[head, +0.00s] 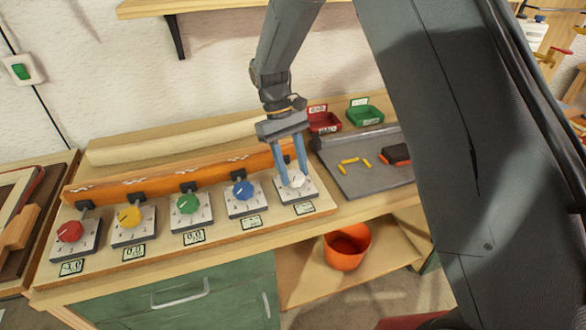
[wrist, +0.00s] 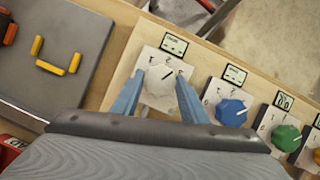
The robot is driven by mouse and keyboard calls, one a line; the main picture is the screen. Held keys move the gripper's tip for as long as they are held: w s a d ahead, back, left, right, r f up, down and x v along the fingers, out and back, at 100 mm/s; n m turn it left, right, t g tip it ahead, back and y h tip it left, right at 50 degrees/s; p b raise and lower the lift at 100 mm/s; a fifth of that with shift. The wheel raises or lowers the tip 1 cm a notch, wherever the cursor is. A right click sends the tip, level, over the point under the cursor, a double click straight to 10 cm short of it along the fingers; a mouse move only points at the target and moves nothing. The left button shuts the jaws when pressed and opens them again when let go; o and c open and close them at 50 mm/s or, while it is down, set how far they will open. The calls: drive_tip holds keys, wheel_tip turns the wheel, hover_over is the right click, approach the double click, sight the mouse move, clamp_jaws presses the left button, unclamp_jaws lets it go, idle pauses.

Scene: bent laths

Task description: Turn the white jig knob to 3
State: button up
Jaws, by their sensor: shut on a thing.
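The white jig knob (head: 294,180) sits on its dial plate at the right end of the row of knobs. In the wrist view the white knob (wrist: 160,83) lies between the two blue fingers, with its pointer mark toward the upper right. My gripper (head: 291,178) reaches down from above and is shut on the white knob. It also shows in the wrist view (wrist: 157,95). A small display (head: 304,208) stands in front of the plate; its reading is too small to tell. The dial numbers near the white knob are hard to read.
Blue (head: 243,190), green (head: 188,203), yellow (head: 129,216) and red (head: 69,231) knobs line the board to the left. An orange bent lath (head: 160,179) runs behind them. A grey mat (head: 355,182) with yellow pieces lies right. Red (head: 323,124) and green (head: 366,117) bins stand behind.

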drive_tip(key=shift+w+d+m+y, duration=0.1)
drive_tip(key=shift+m+y, duration=0.4)
drive_tip(key=shift+m, duration=1)
drive_tip(key=o, duration=1)
drive_tip(key=shift+o, duration=0.2)
drive_tip(key=shift+r, duration=0.1)
drive_tip(key=d+b+v, duration=0.1)
drive_tip(key=b+v, duration=0.1)
drive_tip(key=v, duration=0.5)
drive_tip(key=shift+w+a+r, duration=0.25)
drive_tip(key=shift+a+r, duration=0.05)
drive_tip(key=shift+a, duration=0.25)
